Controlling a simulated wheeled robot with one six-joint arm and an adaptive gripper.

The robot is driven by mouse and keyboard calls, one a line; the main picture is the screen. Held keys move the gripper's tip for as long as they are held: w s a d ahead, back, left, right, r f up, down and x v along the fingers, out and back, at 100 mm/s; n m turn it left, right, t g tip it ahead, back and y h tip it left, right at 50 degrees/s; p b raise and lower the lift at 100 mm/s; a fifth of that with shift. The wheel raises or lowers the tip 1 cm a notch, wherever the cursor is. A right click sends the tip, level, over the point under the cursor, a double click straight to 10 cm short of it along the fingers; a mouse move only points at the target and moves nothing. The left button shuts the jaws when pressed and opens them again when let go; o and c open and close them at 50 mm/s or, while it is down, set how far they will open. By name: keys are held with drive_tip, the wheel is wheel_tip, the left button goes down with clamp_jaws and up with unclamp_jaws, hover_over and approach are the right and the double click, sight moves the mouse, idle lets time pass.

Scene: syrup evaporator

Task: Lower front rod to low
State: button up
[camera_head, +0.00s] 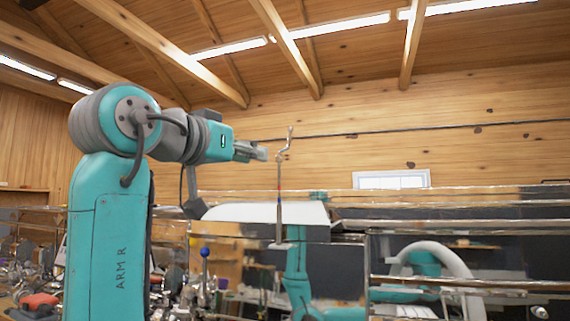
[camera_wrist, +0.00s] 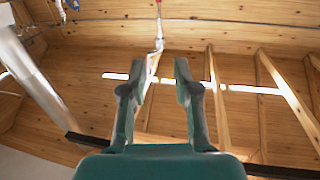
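The front rod (camera_head: 279,190) is a thin upright metal rod with a red band and a blue band. Its bent, hooked top end (camera_head: 287,142) stands above the shiny metal pan edge. My gripper (camera_head: 264,153) is just left of the rod, a little below the top of its hook, and a small gap shows between them. In the wrist view my gripper (camera_wrist: 154,78) has its two fingers spread apart. The rod (camera_wrist: 158,28) comes down from the top of that view, and its bent end lies in line with the gap between the fingers. I see no grip on it.
The evaporator's shiny metal rails (camera_head: 450,227) run across the right side. A white sloped panel (camera_head: 265,213) lies behind the rod. A blue-knobbed lever (camera_head: 205,253) stands lower left. A metal pipe (camera_wrist: 32,80) shows at left in the wrist view. Space above the rod is clear.

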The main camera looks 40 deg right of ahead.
sight(279, 157)
drive_tip(key=x, duration=1)
drive_tip(key=shift+w+d, duration=0.1)
drive_tip(key=shift+c, duration=0.3)
clamp_jaws()
